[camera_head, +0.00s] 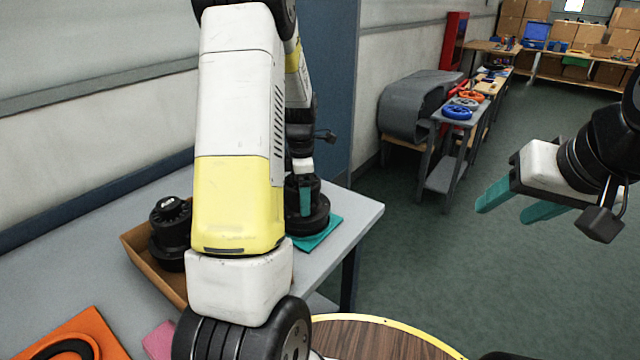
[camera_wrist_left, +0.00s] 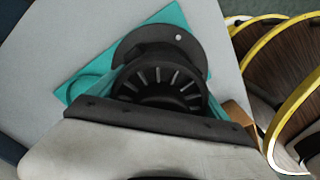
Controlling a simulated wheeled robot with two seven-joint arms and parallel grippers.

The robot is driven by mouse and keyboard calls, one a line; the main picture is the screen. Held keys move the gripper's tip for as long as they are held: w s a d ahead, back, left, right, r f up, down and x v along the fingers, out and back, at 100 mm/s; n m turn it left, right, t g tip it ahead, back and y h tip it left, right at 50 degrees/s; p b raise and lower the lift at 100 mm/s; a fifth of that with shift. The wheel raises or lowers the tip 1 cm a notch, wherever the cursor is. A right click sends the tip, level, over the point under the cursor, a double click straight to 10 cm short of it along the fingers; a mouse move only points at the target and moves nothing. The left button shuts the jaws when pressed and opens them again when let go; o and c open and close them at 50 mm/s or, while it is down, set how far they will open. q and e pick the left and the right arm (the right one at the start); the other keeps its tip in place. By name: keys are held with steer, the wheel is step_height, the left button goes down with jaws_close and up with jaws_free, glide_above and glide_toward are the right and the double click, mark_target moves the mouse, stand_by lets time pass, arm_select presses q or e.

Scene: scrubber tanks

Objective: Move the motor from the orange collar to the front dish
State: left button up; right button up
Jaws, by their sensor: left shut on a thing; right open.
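My left gripper (camera_head: 306,197) is at the table's far right corner, pointing down, with its teal fingers shut on a black motor (camera_head: 320,217). The left wrist view shows the motor (camera_wrist_left: 160,85) with its finned round top and wide flange between the fingers. A teal plate (camera_head: 318,240) lies under the motor; I cannot tell whether they touch. An orange plate (camera_head: 97,329) with a black ring lies at the lower left, cut by the frame edge, with no motor visible on it. Which piece is the front dish is unclear. My right gripper (camera_head: 513,204) is open and empty over the floor.
A cardboard box (camera_head: 134,243) holding another black motor (camera_head: 170,222) stands on the grey table (camera_head: 353,210), partly hidden by my left arm. A pink piece (camera_head: 158,341) lies in front of it. A side table with coloured wheels (camera_head: 457,112) stands farther back.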

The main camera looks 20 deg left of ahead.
stand_by(0.8)
arm_select(q)
steer(key=o, duration=1.8)
steer(key=shift+o, duration=0.4)
steer(key=shift+f, duration=0.1)
steer(key=shift+r, duration=3.55)
